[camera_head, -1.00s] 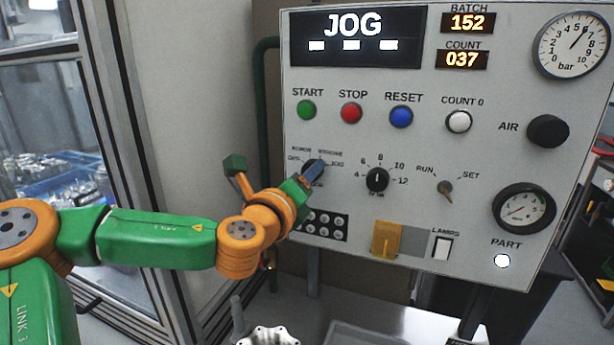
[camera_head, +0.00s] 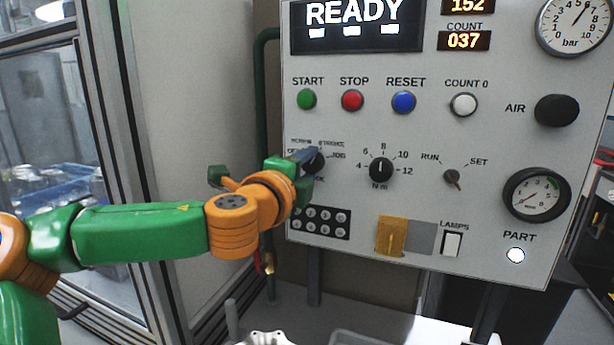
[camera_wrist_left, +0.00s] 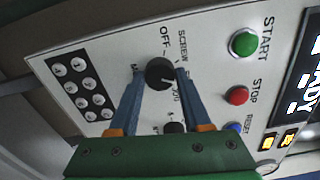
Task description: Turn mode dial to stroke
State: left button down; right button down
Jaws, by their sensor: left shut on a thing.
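The black mode dial (camera_head: 315,162) is on the left side of the grey control panel, with SCREW, STROKE and JOG labels around it. My left gripper (camera_head: 308,158) is at the dial and partly covers it and its labels. In the left wrist view, the dial (camera_wrist_left: 159,73) sits between the two blue fingers of my left gripper (camera_wrist_left: 160,76), which is shut on it. Which mark the dial points to is hard to read. The display (camera_head: 357,22) reads READY. My right gripper is not in view.
Green START (camera_head: 307,99), red STOP (camera_head: 352,101) and blue RESET buttons (camera_head: 403,102) are above the dial. The Nm knob (camera_head: 380,170) is to its right. A block of several round sockets (camera_head: 321,221) is below.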

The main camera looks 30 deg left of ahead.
pick_arm(q)
jog(key=shift+n, duration=0.6)
jog(key=shift+b, duration=0.3)
jog(key=shift+c, duration=1.8)
grip_release()
